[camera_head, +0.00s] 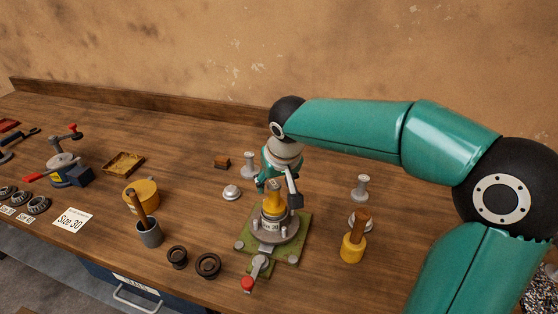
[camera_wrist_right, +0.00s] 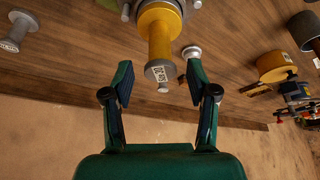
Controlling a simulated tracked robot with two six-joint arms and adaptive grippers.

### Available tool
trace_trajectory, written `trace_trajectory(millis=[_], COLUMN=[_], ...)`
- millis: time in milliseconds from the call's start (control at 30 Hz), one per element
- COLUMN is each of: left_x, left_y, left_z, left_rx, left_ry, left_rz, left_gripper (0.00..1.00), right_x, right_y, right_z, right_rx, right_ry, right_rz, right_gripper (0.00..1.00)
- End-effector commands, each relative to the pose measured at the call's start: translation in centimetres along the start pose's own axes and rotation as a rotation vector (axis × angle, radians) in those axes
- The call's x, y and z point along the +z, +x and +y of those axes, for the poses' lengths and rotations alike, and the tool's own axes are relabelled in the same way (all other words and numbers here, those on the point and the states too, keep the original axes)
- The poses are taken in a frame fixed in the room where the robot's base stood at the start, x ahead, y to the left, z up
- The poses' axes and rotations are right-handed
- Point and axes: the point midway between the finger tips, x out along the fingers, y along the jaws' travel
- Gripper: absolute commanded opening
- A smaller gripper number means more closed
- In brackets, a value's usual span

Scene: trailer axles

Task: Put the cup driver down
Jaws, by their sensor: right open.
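The cup driver (camera_head: 274,202), a yellow cylinder with a grey end, stands upright on the round hub (camera_head: 272,232) on a green plate (camera_head: 296,243). In the right wrist view the cup driver (camera_wrist_right: 160,35) shows its labelled grey end towards the camera. My right gripper (camera_head: 277,188) is just above it in the head view. In the right wrist view my right gripper (camera_wrist_right: 158,82) is open, with its two fingers spread apart on either side of the driver's end and clear of it. The driver's lower end is hidden. My left gripper is not in view.
A yellow-headed mallet (camera_head: 352,249) stands at right, near a grey post (camera_head: 361,189). Another grey post (camera_head: 250,165) is behind the hub. Left are a grey pot (camera_head: 150,234), yellow tin (camera_head: 147,191) and dark rings (camera_head: 208,266). A red-tipped lever (camera_head: 247,283) lies in front.

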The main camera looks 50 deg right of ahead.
Motion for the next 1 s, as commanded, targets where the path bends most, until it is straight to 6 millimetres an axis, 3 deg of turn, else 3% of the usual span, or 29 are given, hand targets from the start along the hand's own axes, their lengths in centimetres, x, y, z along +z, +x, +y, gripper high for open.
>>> trace_trajectory(millis=[200, 433, 600, 1000], left_x=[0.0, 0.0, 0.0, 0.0], left_y=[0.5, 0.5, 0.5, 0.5], left_z=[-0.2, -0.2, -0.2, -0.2], left_rx=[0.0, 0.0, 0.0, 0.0], left_ry=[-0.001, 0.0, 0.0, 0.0], left_rz=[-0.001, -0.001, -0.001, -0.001], left_gripper=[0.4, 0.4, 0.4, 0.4], right_x=[-0.1, 0.0, 0.1, 0.1], right_y=[-4.9, -8.7, -9.8, -9.9], right_z=[-0.1, -0.1, -0.1, -0.1], right_rx=[-0.004, -0.003, -0.002, -0.001], right_ry=[-0.001, -0.003, -0.002, -0.001], right_rz=[0.006, 0.002, 0.0, -0.001], right_gripper=[0.58, 0.58, 0.58, 0.58])
